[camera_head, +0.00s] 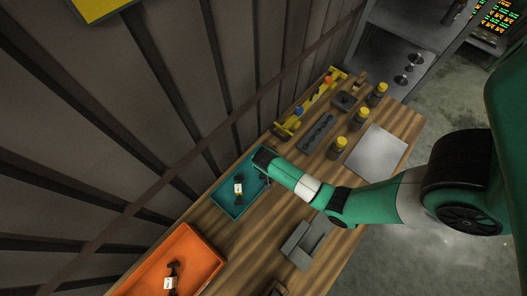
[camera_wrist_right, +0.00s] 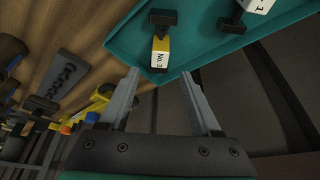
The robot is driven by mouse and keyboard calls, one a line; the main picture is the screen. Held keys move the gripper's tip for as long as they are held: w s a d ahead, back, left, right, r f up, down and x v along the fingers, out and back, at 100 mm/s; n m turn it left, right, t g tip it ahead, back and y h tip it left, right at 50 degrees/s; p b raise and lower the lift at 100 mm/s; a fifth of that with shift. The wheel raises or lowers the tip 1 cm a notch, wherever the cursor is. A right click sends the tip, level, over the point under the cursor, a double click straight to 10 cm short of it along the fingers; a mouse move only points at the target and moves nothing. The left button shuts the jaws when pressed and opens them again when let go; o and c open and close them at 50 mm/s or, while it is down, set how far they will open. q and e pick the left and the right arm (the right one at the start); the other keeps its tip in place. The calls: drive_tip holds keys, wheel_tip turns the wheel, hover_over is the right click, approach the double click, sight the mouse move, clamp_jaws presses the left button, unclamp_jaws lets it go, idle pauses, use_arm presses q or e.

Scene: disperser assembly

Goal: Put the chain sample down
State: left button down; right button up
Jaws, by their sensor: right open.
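The teal tray (camera_head: 219,203) lies on the wooden table in the head view, and its edge shows in the wrist view (camera_wrist_right: 210,45). A dark sample with a yellow and white "No. 3" label (camera_wrist_right: 160,48) lies in it, just beyond my right fingertips. Another dark piece with a white label (camera_wrist_right: 255,5) is partly cut off at the top. I cannot tell which is the chain sample. My right gripper (camera_wrist_right: 160,73) is open and empty, over the tray's edge; in the head view (camera_head: 264,158) it is small. My left gripper is not in view.
An orange tray (camera_head: 207,243) with a labelled dark piece (camera_head: 170,280) stands nearby. A dark bar with a chain-like pattern (camera_head: 315,133), yellow-capped bottles (camera_head: 359,119) and a yellow rack (camera_head: 309,103) stand beyond.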

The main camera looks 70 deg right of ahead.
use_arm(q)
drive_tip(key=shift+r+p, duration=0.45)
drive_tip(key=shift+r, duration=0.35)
use_arm(e)
drive_tip(key=v, duration=0.4)
drive_tip(key=shift+s+a+r, duration=0.1)
drive_tip(key=shift+r, duration=0.05)
